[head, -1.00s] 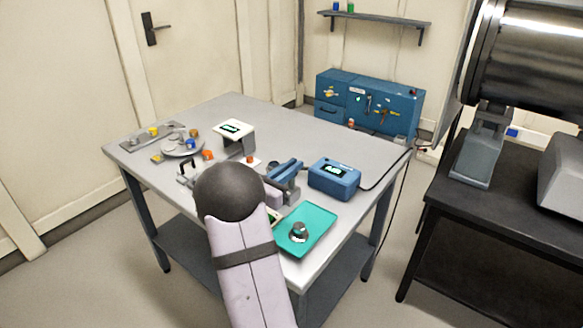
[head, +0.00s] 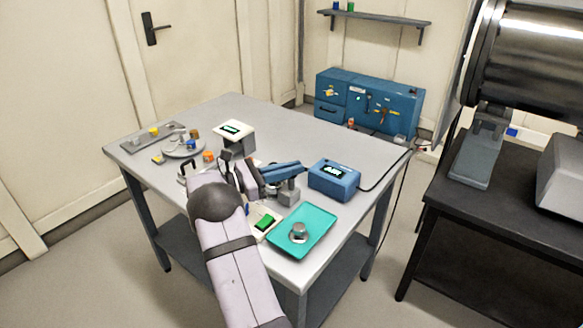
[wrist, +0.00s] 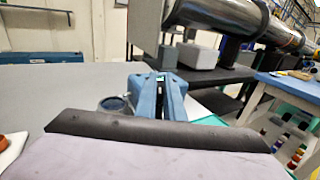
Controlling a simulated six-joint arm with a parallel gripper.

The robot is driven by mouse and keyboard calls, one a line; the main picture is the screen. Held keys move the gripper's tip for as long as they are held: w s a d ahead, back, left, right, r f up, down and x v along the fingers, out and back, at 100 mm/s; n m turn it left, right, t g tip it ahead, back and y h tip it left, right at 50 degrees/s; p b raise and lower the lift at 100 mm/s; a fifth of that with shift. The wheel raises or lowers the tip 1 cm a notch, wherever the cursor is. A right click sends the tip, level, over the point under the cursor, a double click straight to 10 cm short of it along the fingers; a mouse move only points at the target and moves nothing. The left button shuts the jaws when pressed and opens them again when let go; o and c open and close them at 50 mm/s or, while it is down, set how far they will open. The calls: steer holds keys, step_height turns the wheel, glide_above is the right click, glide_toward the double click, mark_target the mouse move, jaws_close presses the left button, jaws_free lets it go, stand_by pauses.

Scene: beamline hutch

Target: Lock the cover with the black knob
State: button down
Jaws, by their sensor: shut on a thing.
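My gripper (head: 246,178) is over the middle of the table, just left of a blue fixture (head: 281,171) with a grey block under it. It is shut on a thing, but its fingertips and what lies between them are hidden. In the wrist view, a lilac surface with a dark bar across it fills the bottom and hides the grip. Beyond the bar stands a blue two-sided part (wrist: 175,98) with a dark slot, beside a dark round ring (wrist: 115,103). I cannot make out the black knob, nor tell for sure which part is the cover.
A teal tray (head: 318,220) with a metal knob-like piece lies at front right. A blue display box (head: 335,180) stands behind it, and a white display stand (head: 235,131) behind my gripper. A round plate (head: 184,149) with small parts is at left. The table's back is clear.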

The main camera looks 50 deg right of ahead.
steer(key=shift+m+g+y, duration=0.5)
steer(key=shift+m+g, duration=0.1)
steer(key=shift+g, duration=0.2)
steer(key=shift+r+m+g+y+p, duration=0.15)
steer(key=shift+m+g+y+p, duration=0.15)
steer(key=shift+m+g+y, duration=0.9)
steer(key=c, duration=1.9)
jaws_free()
steer(key=shift+o, duration=0.2)
step_height(320, 180, up, 10)
